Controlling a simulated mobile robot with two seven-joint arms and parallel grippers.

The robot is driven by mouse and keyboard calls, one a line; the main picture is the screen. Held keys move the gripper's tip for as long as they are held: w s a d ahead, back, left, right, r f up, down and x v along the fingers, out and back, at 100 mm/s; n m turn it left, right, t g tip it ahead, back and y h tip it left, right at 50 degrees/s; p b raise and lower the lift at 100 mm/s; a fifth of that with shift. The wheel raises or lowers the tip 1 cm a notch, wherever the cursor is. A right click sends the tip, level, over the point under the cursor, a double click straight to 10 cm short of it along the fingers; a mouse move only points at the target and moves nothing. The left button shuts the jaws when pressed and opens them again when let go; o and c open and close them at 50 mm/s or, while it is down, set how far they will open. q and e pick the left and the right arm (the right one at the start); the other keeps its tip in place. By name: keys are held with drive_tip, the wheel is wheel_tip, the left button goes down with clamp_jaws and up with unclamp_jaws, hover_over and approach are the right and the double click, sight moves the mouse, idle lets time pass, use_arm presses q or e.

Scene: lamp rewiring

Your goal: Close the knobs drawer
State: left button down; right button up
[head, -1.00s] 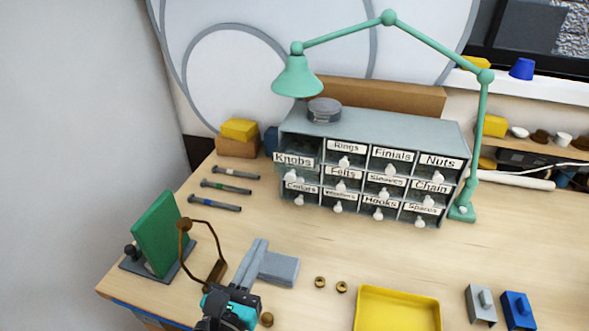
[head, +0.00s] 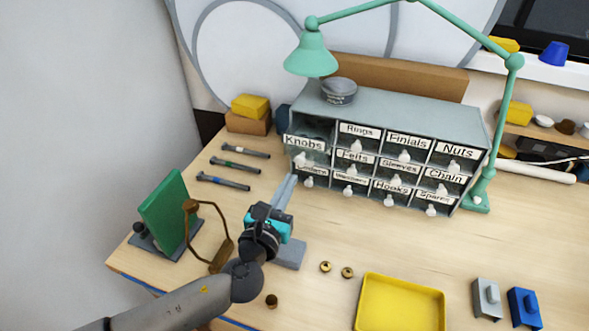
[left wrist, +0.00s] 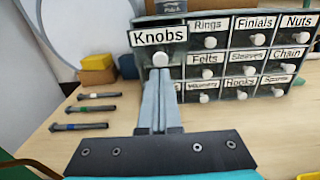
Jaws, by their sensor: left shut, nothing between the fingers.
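The knobs drawer (head: 304,145) is at the top left of the grey drawer cabinet (head: 410,103). Its labelled front stands out ahead of its neighbours, so it is partly open. In the left wrist view the Knobs drawer (left wrist: 158,38) shows its label and a round white knob. My left gripper (head: 290,182) is shut and empty, pointing at the cabinet just below and in front of that drawer. My right gripper is not in view.
A green lamp (head: 312,55) arches over the cabinet. Several screwdrivers (head: 240,150) lie left of it. A green board on a stand (head: 163,212) and a brown wire frame (head: 222,250) stand near my left arm. A yellow tray (head: 400,302) is at the front.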

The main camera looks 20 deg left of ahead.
sight(303, 152)
use_arm(q)
drive_tip(key=shift+w+d, duration=0.1)
drive_tip(key=shift+w, duration=2)
drive_tip(key=shift+w, duration=0.1)
drive_tip(key=w+b, duration=0.1)
drive_tip(key=w, duration=0.7)
drive_tip(key=shift+w+d+b, duration=0.1)
drive_tip(key=shift+d+b, duration=0.05)
drive_tip(key=shift+b, duration=0.2)
drive_tip(key=shift+w, duration=0.25)
drive_tip(key=shift+r, duration=0.2)
drive_tip(key=shift+r, duration=0.1)
